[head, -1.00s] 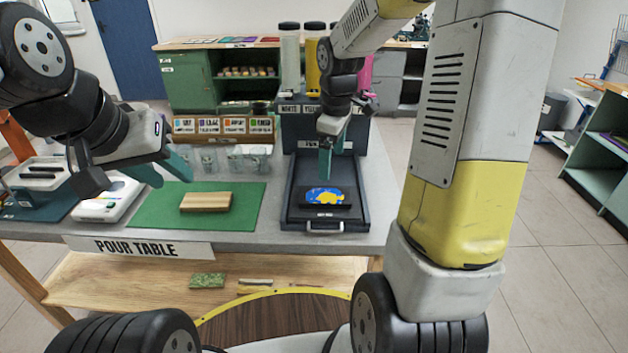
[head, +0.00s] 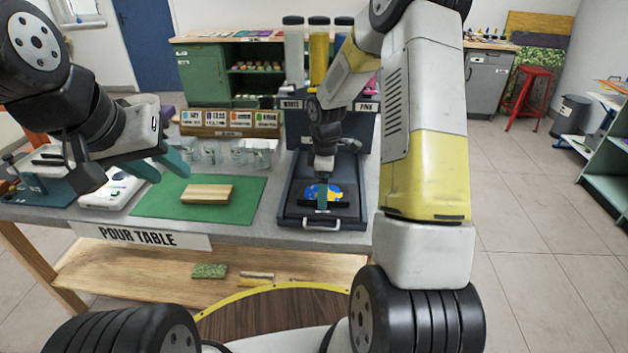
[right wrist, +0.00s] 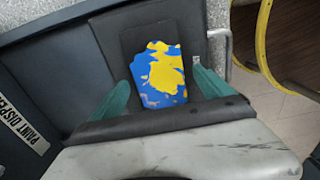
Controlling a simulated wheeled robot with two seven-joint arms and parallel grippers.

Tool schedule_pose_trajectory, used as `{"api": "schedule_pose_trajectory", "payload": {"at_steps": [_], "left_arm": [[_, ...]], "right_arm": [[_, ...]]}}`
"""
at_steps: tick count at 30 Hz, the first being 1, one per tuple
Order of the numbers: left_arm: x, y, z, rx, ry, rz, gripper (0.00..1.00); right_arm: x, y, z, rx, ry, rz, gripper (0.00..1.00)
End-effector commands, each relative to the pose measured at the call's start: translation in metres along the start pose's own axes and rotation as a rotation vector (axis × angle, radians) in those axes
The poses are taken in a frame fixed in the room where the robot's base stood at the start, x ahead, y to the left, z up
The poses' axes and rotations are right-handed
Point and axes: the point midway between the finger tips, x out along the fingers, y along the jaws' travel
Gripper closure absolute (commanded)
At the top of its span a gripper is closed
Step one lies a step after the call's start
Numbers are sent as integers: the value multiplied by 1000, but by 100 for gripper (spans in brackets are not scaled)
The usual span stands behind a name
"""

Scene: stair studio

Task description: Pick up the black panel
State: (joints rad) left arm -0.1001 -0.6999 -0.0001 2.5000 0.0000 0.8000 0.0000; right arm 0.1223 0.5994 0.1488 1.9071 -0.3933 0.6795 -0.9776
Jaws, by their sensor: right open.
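The black panel (head: 339,196), with blue and yellow paint on its top, lies flat in the dark tray (head: 283,219) of the paint dispenser. In the right wrist view the panel (right wrist: 163,72) lies between the two teal fingers of my right gripper (right wrist: 160,90). The fingers are apart, one at each side, and I cannot tell whether they touch it. In the head view my right gripper (head: 323,193) points down over the panel and hides part of it. My left gripper (head: 163,166) is open and empty, above the left part of the pour table.
A green mat (head: 158,205) with a wooden block (head: 207,193) lies left of the tray. Several clear cups (head: 238,154) stand behind it. Tall paint bottles (head: 318,58) rise above the dispenser. The tray has a front handle (head: 322,225).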

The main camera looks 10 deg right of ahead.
Motion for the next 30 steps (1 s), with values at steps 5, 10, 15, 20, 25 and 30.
{"api": "schedule_pose_trajectory", "payload": {"at_steps": [5,10,15,20,25,30], "left_arm": [[0,0,0,0,0,0,64],[0,0,0,0,0,0,64],[0,0,0,0,0,0,64],[0,0,0,0,0,0,64],[0,0,0,0,0,0,64],[0,0,0,0,0,0,64]], "right_arm": [[3,0,0,0,0,1,9],[3,0,0,0,0,1,25],[3,0,0,0,0,1,58],[2,0,0,0,0,1,87],[2,0,0,1,0,1,87],[-4,1,0,1,1,3,87]]}}
